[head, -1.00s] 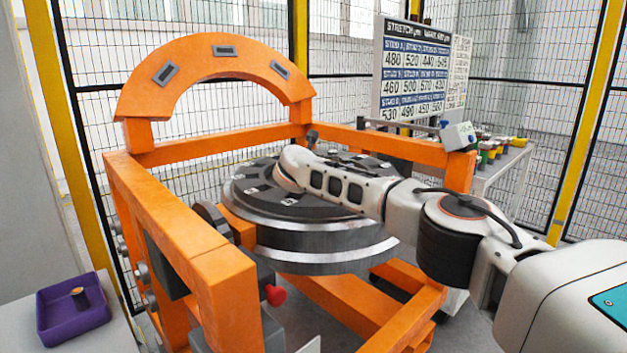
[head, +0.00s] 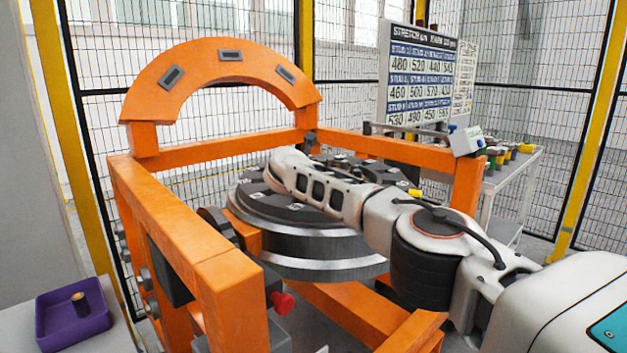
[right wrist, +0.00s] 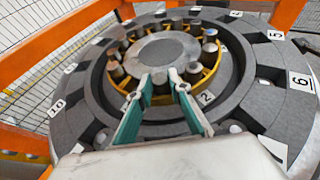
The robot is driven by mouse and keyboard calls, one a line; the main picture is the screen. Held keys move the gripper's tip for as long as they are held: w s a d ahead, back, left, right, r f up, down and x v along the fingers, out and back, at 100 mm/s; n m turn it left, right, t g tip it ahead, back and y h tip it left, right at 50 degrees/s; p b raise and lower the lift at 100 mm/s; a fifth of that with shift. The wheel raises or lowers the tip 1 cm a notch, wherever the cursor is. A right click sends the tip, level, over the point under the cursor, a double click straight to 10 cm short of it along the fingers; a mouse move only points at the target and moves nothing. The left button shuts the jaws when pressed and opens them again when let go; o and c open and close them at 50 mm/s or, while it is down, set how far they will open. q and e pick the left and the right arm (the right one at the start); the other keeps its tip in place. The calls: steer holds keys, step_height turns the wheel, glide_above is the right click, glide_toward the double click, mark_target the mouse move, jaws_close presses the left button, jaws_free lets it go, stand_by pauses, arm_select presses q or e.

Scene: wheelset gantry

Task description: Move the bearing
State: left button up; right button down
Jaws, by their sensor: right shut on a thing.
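The bearing (right wrist: 211,75), with a yellow cage and several metal rollers around a grey round centre, sits in the middle of the dark numbered wheel disc (right wrist: 247,73). In the right wrist view my right gripper (right wrist: 163,78) reaches over the near side of the bearing. Its green-sided fingers are close together, shut on the near part of the bearing's ring; the exact contact is partly hidden by the fingers. In the head view my right arm lies across the wheel disc (head: 300,228), hiding the gripper and most of the bearing. My left gripper is not in view.
An orange gantry frame (head: 188,252) with an arch (head: 225,65) surrounds the disc. A red knob (head: 283,302) sticks out at the front. A purple tray (head: 72,325) with a small cylinder stands at lower left. A number board (head: 420,85) and a side table (head: 508,175) stand behind right.

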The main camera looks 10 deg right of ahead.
steer(key=c, duration=1.8)
jaws_free()
steer(key=shift+a+f, duration=0.1)
steer(key=shift+a, duration=0.15)
steer(key=shift+c, duration=0.2)
steer(key=shift+d, duration=0.15)
steer(key=shift+r, duration=0.2)
steer(key=shift+s+r, duration=0.1)
steer(key=shift+s+a+r, duration=0.25)
steer(key=shift+s+a, duration=0.1)
steer(key=shift+s, duration=0.05)
steer(key=shift+s+a, duration=0.1)
steer(key=shift+s, duration=0.5)
steer(key=shift+v, duration=4.7)
steer(key=shift+f, duration=0.1)
